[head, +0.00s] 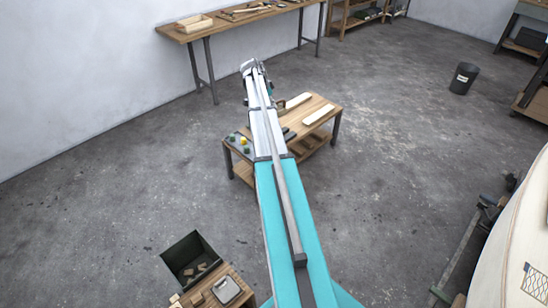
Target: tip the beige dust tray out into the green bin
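A dark green open bin (190,262) stands at the lower left with several wood scraps inside. A small pale tray with a grey inside (228,289) lies on a low wooden stand right of the bin. A beige open wooden tray (194,24) sits at the left end of the back workbench. I cannot tell which of these is the dust tray. My arm stretches up the middle of the picture, over the low table. My gripper (250,67) is at its far end, small and seen from behind. Its fingers and anything between them are not clear.
A low wooden table (322,100) holds pale boards (318,115) and small green and yellow items. The long workbench (235,22) stands along the wall. A dark labelled bucket (463,79) stands on the right. A pale curved hull (515,250) fills the lower right. Much floor is clear.

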